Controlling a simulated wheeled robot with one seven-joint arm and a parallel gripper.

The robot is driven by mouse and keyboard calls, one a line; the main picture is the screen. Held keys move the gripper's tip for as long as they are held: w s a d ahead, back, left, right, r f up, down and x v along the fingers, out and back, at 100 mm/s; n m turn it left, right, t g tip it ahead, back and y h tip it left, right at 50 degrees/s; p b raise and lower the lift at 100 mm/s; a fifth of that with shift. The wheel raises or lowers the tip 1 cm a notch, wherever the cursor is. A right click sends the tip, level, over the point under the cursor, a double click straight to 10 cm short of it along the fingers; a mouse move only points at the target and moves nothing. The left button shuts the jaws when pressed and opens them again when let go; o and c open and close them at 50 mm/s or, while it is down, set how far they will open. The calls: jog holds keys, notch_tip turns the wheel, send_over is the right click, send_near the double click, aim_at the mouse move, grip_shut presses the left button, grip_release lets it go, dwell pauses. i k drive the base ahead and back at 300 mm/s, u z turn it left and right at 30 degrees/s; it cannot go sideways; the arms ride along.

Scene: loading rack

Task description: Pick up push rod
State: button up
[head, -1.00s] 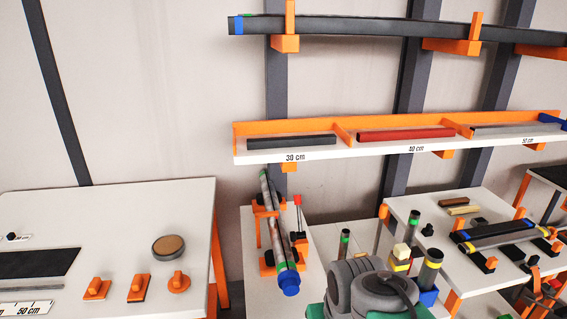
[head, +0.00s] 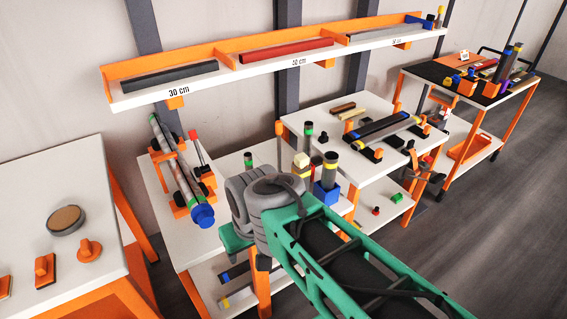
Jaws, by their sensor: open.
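I cannot tell for certain which object is the push rod. A thin rod with a red tip (head: 194,137) leans beside two long grey tubes (head: 177,172) on the left white table; it is one candidate. The tubes lie in orange cradles, and one has a blue end cap (head: 202,215) facing me. My green arm with its grey joint crosses the lower middle of the head view. My gripper does not show, and the arm hides part of the tables behind it.
A wall shelf (head: 139,97) holds a black bar (head: 170,75), a red bar (head: 286,51) and a grey bar. A white table (head: 85,190) with orange knobs stands at left. A middle table holds dark bars (head: 380,128). Open floor (head: 480,220) lies at right.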

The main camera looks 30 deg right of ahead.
aim_at(279, 125)
jog(key=u, duration=3.4)
jog(key=k, duration=2.25)
jog(key=z, duration=0.55)
jog(key=i, duration=0.45)
jog(key=z, duration=0.1)
